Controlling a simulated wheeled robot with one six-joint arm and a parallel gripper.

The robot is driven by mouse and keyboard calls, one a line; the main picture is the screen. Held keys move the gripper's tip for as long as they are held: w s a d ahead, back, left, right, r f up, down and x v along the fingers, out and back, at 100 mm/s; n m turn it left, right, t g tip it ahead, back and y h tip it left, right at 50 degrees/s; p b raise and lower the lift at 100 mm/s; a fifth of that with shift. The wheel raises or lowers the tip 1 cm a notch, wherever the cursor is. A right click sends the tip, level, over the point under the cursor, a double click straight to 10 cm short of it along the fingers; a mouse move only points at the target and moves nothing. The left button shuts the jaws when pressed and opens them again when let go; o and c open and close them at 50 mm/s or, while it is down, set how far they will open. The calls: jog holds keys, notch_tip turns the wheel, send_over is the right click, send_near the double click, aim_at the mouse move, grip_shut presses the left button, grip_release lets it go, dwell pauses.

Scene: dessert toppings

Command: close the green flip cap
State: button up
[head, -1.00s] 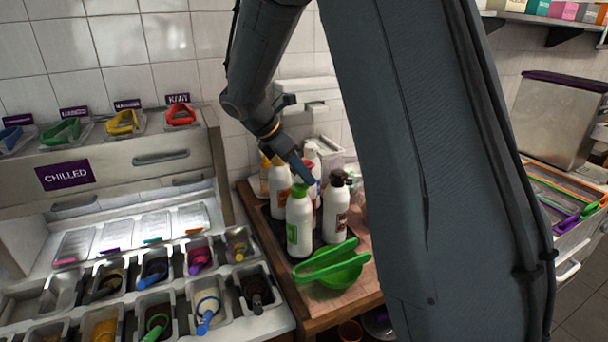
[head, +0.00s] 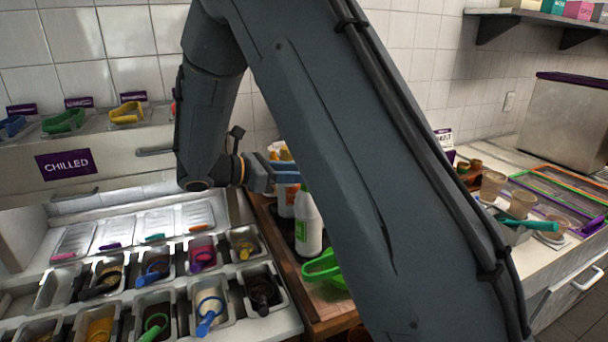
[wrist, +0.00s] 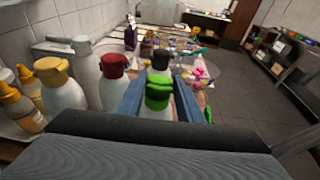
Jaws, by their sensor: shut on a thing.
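The white bottle (head: 308,228) with the green flip cap (head: 304,187) stands at the front of the bottle group in the head view. In the wrist view the green cap (wrist: 158,96) sits between the two blue fingers of my gripper (wrist: 160,100). The gripper is shut on the capped top of this bottle. The cap shows an upper and a lower green part; I cannot tell how far its lid stands open. In the head view my arm hides much of the gripper and the bottles behind.
In the wrist view, bottles with yellow (wrist: 51,70), dark red (wrist: 114,65) and black (wrist: 160,59) caps stand close by. Topping bins (head: 210,305) lie left.

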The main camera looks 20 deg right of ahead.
jog(key=shift+f, duration=0.15)
dwell(0.4)
jog(key=o, duration=1.1)
jog(key=shift+c, duration=0.2)
jog(key=b+v, duration=0.3)
jog(key=v, duration=0.5)
jog(key=shift+f, duration=0.15)
